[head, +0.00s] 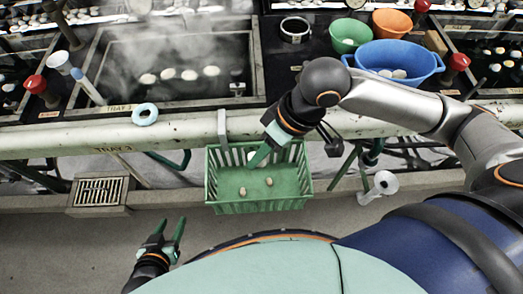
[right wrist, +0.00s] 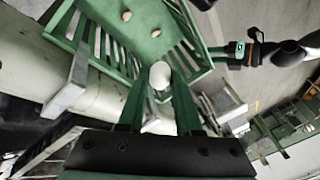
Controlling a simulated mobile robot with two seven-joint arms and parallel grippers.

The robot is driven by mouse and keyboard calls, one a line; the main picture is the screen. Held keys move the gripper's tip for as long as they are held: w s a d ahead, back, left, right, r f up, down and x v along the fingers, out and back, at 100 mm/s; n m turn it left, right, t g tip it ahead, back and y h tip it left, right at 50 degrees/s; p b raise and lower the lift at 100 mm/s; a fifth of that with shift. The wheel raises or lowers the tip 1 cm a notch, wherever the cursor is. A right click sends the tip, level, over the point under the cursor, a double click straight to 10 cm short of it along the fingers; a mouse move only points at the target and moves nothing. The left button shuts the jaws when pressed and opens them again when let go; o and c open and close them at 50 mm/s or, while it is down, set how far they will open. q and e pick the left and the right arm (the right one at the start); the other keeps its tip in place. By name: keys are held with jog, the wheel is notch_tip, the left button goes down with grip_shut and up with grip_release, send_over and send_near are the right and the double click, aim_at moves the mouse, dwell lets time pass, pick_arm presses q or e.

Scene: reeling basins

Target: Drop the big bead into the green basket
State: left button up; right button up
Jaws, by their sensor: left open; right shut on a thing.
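The green basket (head: 258,205) hangs at the front of the pipe in the head view; its slatted wall (right wrist: 190,22) also shows in the right wrist view. Two small pale cocoon-like pieces (head: 268,182) lie on its floor. My right gripper (head: 258,157) is over the back part of the basket, pointing down. It is shut on a big white bead (right wrist: 160,75), which sits between the fingertips in the right wrist view. My left gripper (head: 170,229) is open and empty, low and to the left of the basket, over the floor.
A steaming basin (head: 185,50) with several white cocoons is behind the pipe (head: 60,142). A blue tub (head: 398,55), green bowl (head: 350,32) and orange bowl (head: 391,22) stand at the back right. A white-blue ring (head: 145,114) rests on the pipe. A floor grate (head: 98,192) is at left.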

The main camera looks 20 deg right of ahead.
jog(key=o, duration=0.7)
pick_arm(q)
jog(key=shift+s+a+f, duration=0.1)
jog(key=shift+s+a, duration=0.05)
pick_arm(e)
jog(key=shift+o, duration=0.3)
pick_arm(q)
jog(key=shift+s, duration=0.1)
pick_arm(e)
jog(key=shift+r, duration=0.15)
pick_arm(q)
jog(key=a+r+p, duration=0.1)
jog(key=r+p, duration=0.1)
jog(key=p, duration=0.1)
jog(key=shift+s+a, duration=0.4)
pick_arm(e)
jog(key=v, duration=1.2)
jog(key=shift+d, duration=0.15)
pick_arm(q)
jog(key=shift+s+d, duration=0.1)
pick_arm(e)
jog(key=shift+s, duration=0.15)
